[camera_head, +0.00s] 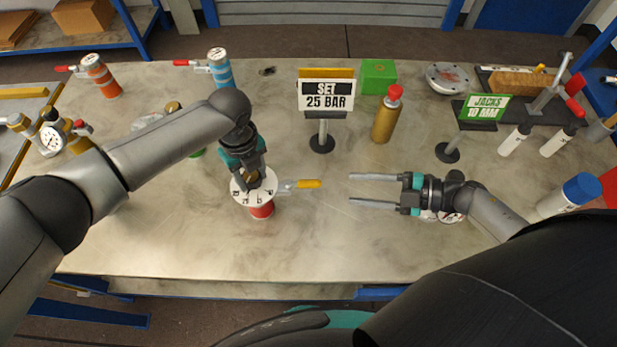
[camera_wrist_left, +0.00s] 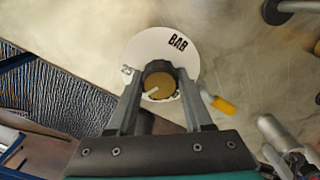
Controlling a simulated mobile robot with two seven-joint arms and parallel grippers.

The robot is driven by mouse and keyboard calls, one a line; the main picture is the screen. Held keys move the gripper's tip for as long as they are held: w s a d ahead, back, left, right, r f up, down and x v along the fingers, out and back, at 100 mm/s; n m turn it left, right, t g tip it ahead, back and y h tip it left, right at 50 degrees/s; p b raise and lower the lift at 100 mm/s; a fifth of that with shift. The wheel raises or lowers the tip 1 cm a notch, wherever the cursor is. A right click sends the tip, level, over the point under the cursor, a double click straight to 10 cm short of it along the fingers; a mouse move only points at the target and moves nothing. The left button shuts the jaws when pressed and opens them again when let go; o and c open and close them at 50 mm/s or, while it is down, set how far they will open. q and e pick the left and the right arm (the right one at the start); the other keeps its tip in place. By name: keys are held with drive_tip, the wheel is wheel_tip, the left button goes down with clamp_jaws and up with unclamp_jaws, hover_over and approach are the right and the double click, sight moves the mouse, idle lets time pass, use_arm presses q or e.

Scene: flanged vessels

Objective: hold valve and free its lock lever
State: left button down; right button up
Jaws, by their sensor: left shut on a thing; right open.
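The valve (camera_head: 262,209) stands upright on the table, with a red body, a white dial marked with numbers and a brass knob in the middle. Its lock lever (camera_head: 308,184) has a yellow grip and points right from the valve. My left gripper (camera_head: 254,178) comes from above and is shut on the brass knob. The left wrist view shows the knob (camera_wrist_left: 159,82) between the fingers, the white dial (camera_wrist_left: 150,50) with "25" and "BAR", and the yellow lever grip (camera_wrist_left: 222,105). My right gripper (camera_head: 350,188) is open and empty, fingers pointing left, apart from the lever tip.
A sign "SET 25 BAR" (camera_head: 326,96) stands behind the valve, beside a brass cylinder with a red cap (camera_head: 386,118). A green "JACKS 10 MM" sign (camera_head: 485,108) stands at right. Orange (camera_head: 101,76) and blue (camera_head: 220,68) valves stand at the back left. The front table is clear.

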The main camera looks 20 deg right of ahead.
idle(0.4)
use_arm(q)
drive_tip(key=shift+c, duration=1.1)
unclamp_jaws()
wheel_tip(320, 180, up, 12)
